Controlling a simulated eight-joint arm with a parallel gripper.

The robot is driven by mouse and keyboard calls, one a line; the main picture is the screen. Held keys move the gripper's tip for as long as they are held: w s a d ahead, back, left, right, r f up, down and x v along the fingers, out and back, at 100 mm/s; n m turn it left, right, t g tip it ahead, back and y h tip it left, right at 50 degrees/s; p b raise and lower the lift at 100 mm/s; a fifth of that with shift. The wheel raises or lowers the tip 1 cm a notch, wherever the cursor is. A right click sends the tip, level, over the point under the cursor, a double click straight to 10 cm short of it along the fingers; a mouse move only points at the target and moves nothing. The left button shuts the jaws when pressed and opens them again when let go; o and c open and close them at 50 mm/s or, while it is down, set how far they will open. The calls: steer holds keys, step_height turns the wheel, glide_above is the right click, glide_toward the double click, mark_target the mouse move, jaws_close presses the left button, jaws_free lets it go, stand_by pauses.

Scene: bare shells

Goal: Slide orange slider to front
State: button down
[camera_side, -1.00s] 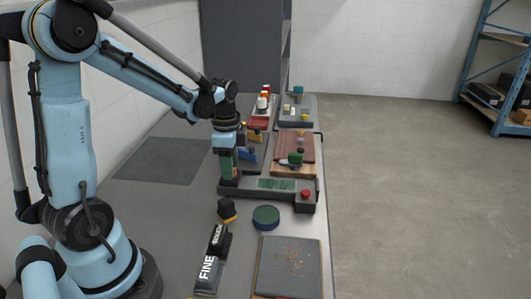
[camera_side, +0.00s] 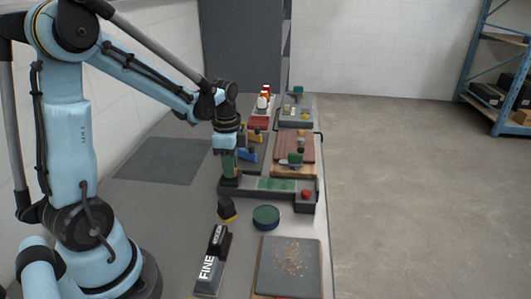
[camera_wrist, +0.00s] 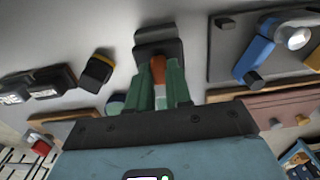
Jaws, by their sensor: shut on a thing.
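The orange slider (camera_wrist: 158,68) shows as a small orange block between the two green fingers of my gripper (camera_wrist: 158,92) in the wrist view. The fingers are shut on it. A dark grey part (camera_wrist: 157,33) lies just beyond it. In the side view my gripper (camera_side: 228,168) points down at the left end of a long dark base (camera_side: 255,196). There the slider is hidden by the fingers, so its place along its track cannot be told.
The dark base carries a green panel (camera_side: 276,183) and a red knob (camera_side: 306,194). A round green-topped tin (camera_side: 266,216), a black block (camera_side: 227,209) and a "FINE" block (camera_side: 211,262) lie in front.

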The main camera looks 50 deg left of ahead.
steer(key=w+d, duration=1.4)
steer(key=shift+d, duration=0.15)
steer(key=shift+w, duration=0.1)
steer(key=c, duration=1.4)
jaws_free()
steer(key=o, duration=0.4)
steer(key=shift+c, duration=0.2)
step_height(320, 180, up, 12)
